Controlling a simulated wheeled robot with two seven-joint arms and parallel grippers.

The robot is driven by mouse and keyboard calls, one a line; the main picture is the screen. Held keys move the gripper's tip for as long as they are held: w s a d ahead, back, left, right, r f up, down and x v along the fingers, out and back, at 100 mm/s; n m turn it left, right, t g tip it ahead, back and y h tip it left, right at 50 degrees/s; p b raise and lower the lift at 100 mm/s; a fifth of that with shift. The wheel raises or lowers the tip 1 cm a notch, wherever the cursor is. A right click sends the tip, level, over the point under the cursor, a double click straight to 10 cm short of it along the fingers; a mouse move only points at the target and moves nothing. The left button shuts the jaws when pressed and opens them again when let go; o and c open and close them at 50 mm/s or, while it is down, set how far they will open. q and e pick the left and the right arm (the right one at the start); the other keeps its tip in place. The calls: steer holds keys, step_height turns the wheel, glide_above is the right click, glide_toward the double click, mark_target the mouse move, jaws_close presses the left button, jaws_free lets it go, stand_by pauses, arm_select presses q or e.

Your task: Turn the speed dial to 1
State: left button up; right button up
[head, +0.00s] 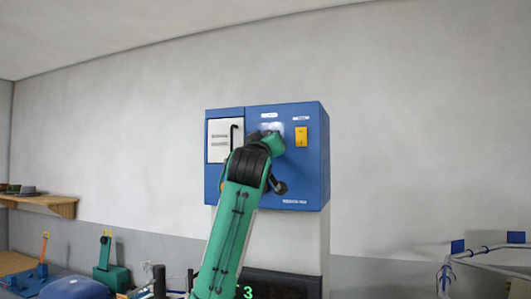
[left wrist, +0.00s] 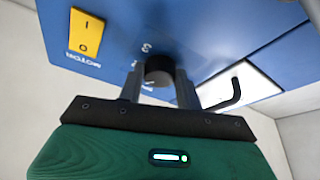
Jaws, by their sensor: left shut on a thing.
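The speed dial (left wrist: 159,70) is a black round knob on the blue control box (head: 312,170). My left gripper (left wrist: 158,80) is shut on it, with one finger on each side, in the left wrist view. Small white numerals, one of them a 3, are printed beside the dial. The dial's pointer is not visible, so I cannot tell its setting. In the head view my green left arm covers the dial and the fingers. My right gripper is not in view.
A yellow switch (head: 301,137) marked I and O is right of the dial in the head view. A white panel (head: 219,141) with a black hooked handle is to its left. A green 3 shows on a dark panel (head: 285,284) below. A wooden shelf (head: 40,206) is far left.

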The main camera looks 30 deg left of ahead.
arm_select(q)
steer(key=shift+d+r+n+g+y+b, duration=0.1)
steer(key=shift+n+g+y+b, duration=0.35)
steer(key=shift+n, duration=1.15)
steer(key=shift+d+r+n+g+y+b, duration=0.15)
steer(key=shift+n+g+y, duration=0.45)
steer(key=shift+n, duration=1)
steer(key=shift+d+n+g+y+b, duration=0.1)
steer(key=shift+n+g+y+b, duration=0.15)
steer(key=shift+n+g, duration=0.95)
steer(key=shift+n+t, duration=0.45)
steer(key=shift+n, duration=0.15)
steer(key=o, duration=1)
steer(key=shift+a, duration=0.1)
